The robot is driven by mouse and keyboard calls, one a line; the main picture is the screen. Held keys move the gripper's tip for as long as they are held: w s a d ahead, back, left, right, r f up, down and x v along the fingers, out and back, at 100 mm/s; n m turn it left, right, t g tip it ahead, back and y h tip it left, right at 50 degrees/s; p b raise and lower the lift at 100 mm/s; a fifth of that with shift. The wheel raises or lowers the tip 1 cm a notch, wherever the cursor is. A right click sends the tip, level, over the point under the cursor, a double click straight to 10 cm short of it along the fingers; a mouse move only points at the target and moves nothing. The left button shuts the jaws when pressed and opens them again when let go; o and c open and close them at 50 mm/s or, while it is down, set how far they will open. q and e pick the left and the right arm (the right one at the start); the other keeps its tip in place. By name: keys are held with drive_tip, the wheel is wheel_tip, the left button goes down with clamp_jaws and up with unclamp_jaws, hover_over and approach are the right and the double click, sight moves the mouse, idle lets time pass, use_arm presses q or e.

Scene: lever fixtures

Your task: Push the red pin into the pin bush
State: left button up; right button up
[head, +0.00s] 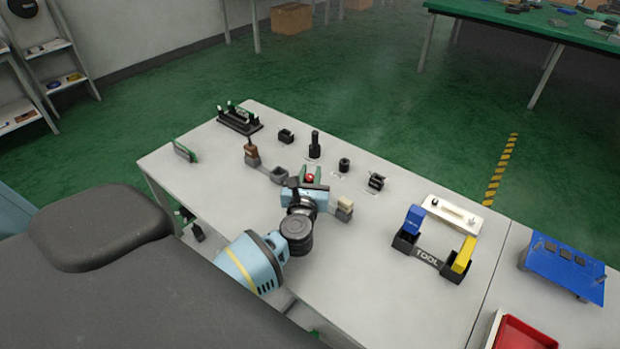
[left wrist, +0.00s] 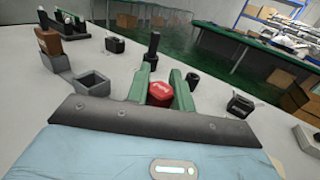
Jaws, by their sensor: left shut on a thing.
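My left gripper (head: 310,179) is over the middle of the table, with its green fingers closed around the red pin (head: 309,177). In the left wrist view the red pin (left wrist: 160,93) shows as a red faceted head between the two fingers; its lower part is hidden. Beyond the gripper stand a short black round piece with a dark top (head: 344,164) and a tall stepped black post (head: 314,146). I cannot tell which piece is the pin bush, or whether the pin touches one. My right gripper is not in view.
A grey hollow block (head: 278,174) and a brown-topped block (head: 251,152) sit left of the gripper, and a beige-topped block (head: 345,208) sits right.

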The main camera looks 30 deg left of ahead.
use_arm(q)
drive_tip(key=shift+r, duration=0.45)
wheel_tip(320, 180, up, 3)
drive_tip(key=shift+s+r+p, duration=0.1)
drive_tip(key=shift+r+p, duration=0.05)
drive_tip(key=shift+p, duration=0.3)
drive_tip(key=s, duration=1.5)
drive_tip(key=shift+s+a+r+b, duration=0.3)
drive_tip(key=shift+s+a+r, duration=0.1)
drive_tip(key=shift+a, duration=0.05)
drive_tip(key=s+d+r+m+h, duration=0.1)
drive_tip(key=d+h, duration=0.1)
drive_tip(key=d, duration=0.3)
drive_tip(key=s+d+r+m+t+h, duration=0.1)
drive_tip(key=d+m+h, duration=0.1)
drive_tip(key=d, duration=0.3)
drive_tip(key=s+d+r+m+h, duration=0.2)
drive_tip(key=d+h, duration=0.1)
drive_tip(key=d, duration=0.2)
drive_tip(key=shift+t+h, duration=0.4)
drive_tip(key=shift+w, duration=0.1)
